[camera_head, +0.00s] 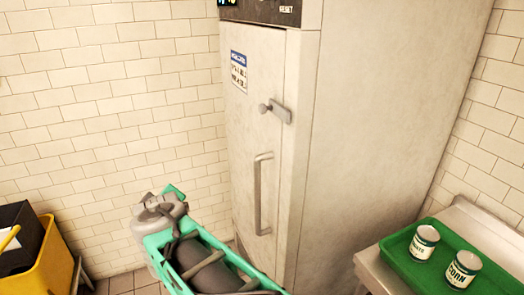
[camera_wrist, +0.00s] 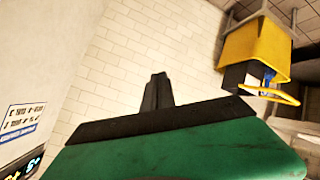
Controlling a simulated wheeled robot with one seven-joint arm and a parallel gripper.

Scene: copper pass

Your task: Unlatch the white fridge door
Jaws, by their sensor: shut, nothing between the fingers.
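The white fridge (camera_head: 262,150) stands upright against the tiled wall in the head view, and its door looks shut. A grey latch (camera_head: 281,111) with a round knob sits at the door's right edge. A vertical bar handle (camera_head: 260,195) is below it. Part of the fridge (camera_wrist: 55,45) also shows at the left of the wrist view, turned over. My gripper (camera_wrist: 158,82) has its dark fingers together with nothing between them, apart from the fridge. The latch is out of sight in the wrist view. My green and grey arm is low in front of the door in the head view.
A green tray (camera_head: 398,262) with two cans (camera_head: 424,242) rests on a metal counter (camera_head: 478,222) at right. A yellow bin (camera_head: 58,262) stands at lower left. A blue-headed notice (camera_head: 239,72) is on the door. The tiled wall left of the fridge is clear.

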